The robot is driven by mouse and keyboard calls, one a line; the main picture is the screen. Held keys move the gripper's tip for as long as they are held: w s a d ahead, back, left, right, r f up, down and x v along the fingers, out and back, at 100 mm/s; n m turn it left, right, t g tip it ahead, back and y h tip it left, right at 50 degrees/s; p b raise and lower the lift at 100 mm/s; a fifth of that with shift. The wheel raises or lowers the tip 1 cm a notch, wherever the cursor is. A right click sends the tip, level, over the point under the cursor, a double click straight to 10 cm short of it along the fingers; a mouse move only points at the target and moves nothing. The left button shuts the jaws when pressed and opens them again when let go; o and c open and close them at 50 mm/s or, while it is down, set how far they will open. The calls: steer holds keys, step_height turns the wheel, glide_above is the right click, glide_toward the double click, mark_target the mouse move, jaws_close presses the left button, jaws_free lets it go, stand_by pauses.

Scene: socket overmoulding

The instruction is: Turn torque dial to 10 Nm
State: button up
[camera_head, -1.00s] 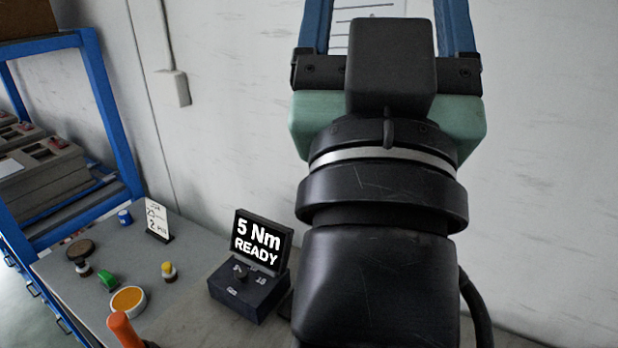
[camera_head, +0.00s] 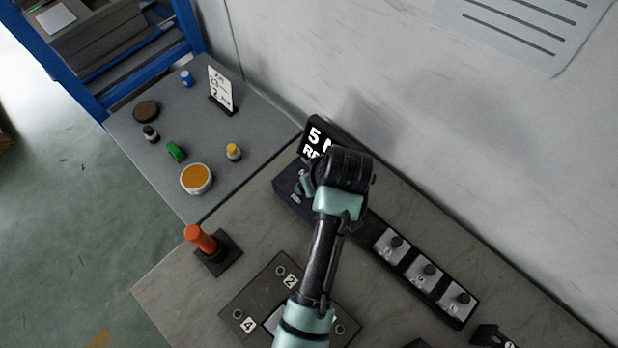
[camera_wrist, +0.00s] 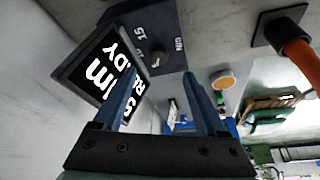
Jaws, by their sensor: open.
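The torque unit is a dark box (camera_head: 287,197) with a tilted screen (camera_head: 314,133) behind it. In the head view my arm covers part of the screen, and a "5" shows on it. In the wrist view the screen (camera_wrist: 88,76) appears sideways, partly behind a finger. The dial knob (camera_wrist: 158,59) is on the box's face, near a "15" mark; its exact pointing direction is unclear. My gripper (camera_wrist: 159,70) is open and empty, its two blue fingers apart, with the knob seen between their tips. Whether they touch it I cannot tell.
An orange-red handle (camera_head: 201,238) stands on a black base left of the unit. A row of grey switch-like blocks (camera_head: 424,272) lies to the right. A numbered dark plate (camera_head: 248,310) is in front. An orange-topped tub (camera_head: 196,179) and small items sit on the grey side table.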

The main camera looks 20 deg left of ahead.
steer(key=x, duration=0.8)
steer(key=shift+w+a+f, duration=0.15)
steer(key=shift+w, duration=0.05)
jaws_close()
